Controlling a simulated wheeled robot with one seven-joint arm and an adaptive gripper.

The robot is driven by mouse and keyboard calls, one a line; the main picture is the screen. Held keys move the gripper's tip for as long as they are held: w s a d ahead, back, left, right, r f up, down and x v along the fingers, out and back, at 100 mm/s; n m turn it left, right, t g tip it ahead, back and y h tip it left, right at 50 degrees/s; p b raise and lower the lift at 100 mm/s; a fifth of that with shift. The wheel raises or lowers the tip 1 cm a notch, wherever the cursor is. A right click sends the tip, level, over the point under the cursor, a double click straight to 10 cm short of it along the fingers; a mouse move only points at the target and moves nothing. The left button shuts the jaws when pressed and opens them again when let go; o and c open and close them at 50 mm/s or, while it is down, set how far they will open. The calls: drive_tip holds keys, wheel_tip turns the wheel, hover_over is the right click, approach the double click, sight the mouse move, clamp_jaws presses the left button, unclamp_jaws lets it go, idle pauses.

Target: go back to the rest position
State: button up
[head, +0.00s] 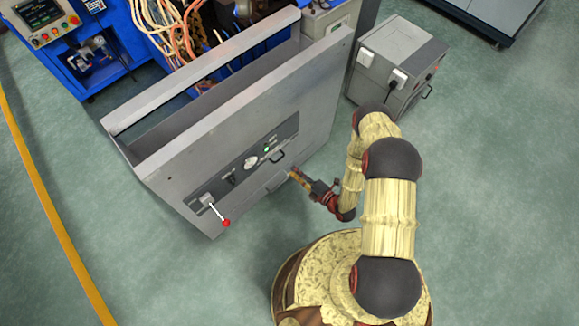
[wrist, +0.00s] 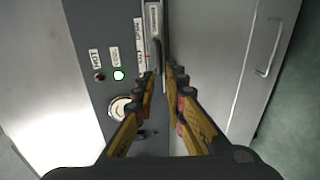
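My gripper (head: 295,175) is in front of the grey machine's front panel (head: 215,150), near its lower handle, in the head view. In the wrist view its two yellow-brown fingers (wrist: 162,78) point at the panel with a narrow gap between the tips. The dark control strip (wrist: 95,35) is left of the fingers, with a lit white-green lamp (wrist: 119,75) and a round dial (wrist: 120,107). Whether the fingertips touch the panel cannot be told.
A lever with a red ball (head: 226,223) sticks out at the panel's lower left. A grey box (head: 395,65) with white sockets stands behind my arm. A blue workbench (head: 90,75) is at the back left. Green floor (head: 500,180) is clear on the right.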

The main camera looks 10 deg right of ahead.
drive_tip(key=shift+s+d+r, duration=0.1)
drive_tip(key=shift+s+d, duration=0.2)
drive_tip(key=shift+s, duration=0.15)
idle(0.4)
